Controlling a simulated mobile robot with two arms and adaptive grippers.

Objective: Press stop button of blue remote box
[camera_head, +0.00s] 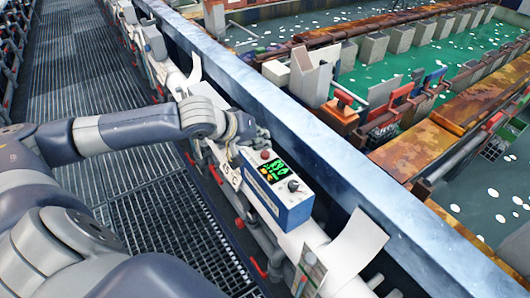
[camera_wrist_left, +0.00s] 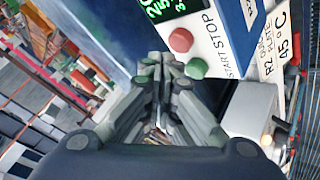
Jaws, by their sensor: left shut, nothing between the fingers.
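The blue remote box (camera_head: 291,214) sits on the pipe beside the walkway in the head view, with a white top face, a lit green display (camera_head: 273,170) and a dark knob (camera_head: 293,186). Its red button (camera_head: 265,155) shows near the box's far end. In the left wrist view the red button (camera_wrist_left: 181,40) is by the word STOP and a green button (camera_wrist_left: 196,68) is by START. My left gripper (camera_head: 243,128) is at that far end, shut and empty. Its fingertips (camera_wrist_left: 163,62) appear close to both buttons; contact cannot be told. My right gripper is not in view.
A long blue-grey tank wall (camera_head: 335,150) runs along the box's right side. Tanks with green liquid lie beyond it. A grated walkway (camera_head: 150,205) is on the left. A white plate (camera_head: 355,240) stands nearer than the box. A labelled 45°C plate (camera_wrist_left: 272,45) is beside the buttons.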

